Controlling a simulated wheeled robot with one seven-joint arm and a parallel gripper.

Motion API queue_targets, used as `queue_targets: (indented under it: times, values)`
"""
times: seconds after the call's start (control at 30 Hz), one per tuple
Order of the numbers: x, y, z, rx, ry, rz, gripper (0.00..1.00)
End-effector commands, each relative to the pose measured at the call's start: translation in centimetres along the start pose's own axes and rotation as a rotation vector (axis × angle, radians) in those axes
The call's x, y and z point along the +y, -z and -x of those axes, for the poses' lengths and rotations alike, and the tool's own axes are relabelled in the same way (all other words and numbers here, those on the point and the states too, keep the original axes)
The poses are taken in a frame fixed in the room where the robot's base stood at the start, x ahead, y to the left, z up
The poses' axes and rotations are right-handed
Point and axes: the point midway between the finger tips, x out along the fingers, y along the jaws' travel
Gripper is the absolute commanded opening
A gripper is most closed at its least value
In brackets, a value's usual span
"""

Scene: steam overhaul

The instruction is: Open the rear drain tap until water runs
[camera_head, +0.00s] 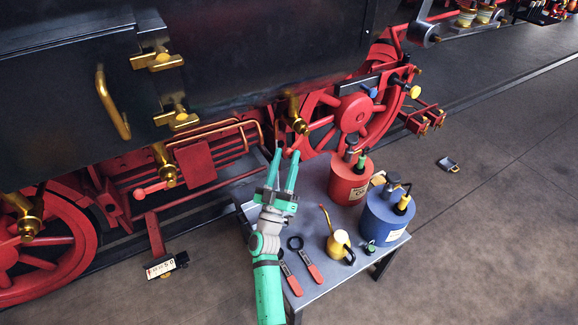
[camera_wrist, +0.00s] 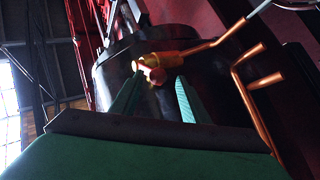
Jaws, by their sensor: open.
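Several brass taps hang along the lower edge of the black locomotive body: one at the right (camera_head: 294,113), one in the middle (camera_head: 165,168) and one at the far left (camera_head: 27,218). The frames do not mark which is the rear one. My gripper (camera_head: 286,153) is open and empty, pointing up just below the right tap. In the wrist view a brass tap (camera_wrist: 155,66) shows ahead, roughly between my open fingertips (camera_wrist: 158,78), without visible contact. No running water is visible.
A grey table (camera_head: 315,278) below my gripper holds a red can (camera_head: 349,184), a blue can (camera_head: 382,218), a yellow oiler (camera_head: 339,244) and red-handled tools (camera_head: 308,264). Red wheels (camera_head: 352,115) and copper pipes (camera_wrist: 250,95) are close by.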

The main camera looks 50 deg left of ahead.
Motion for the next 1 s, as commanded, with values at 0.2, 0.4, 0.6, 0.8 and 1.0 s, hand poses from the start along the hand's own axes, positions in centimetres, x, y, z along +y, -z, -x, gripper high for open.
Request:
queue_targets:
  times: [0.2, 0.4, 0.6, 0.8, 1.0]
  values:
    - [0.2, -0.2, 1.6, -0.003, -0.002, 0.003, 0.42]
    - [-0.1, 0.0, 5.4, -0.004, 0.001, 0.001, 0.42]
    - [-0.4, 0.3, 8.9, -0.002, 0.005, -0.002, 0.42]
    - [-0.5, 0.4, 10.8, 0.000, 0.005, -0.003, 0.42]
    - [-0.5, 0.5, 11.2, 0.001, 0.005, -0.004, 0.42]
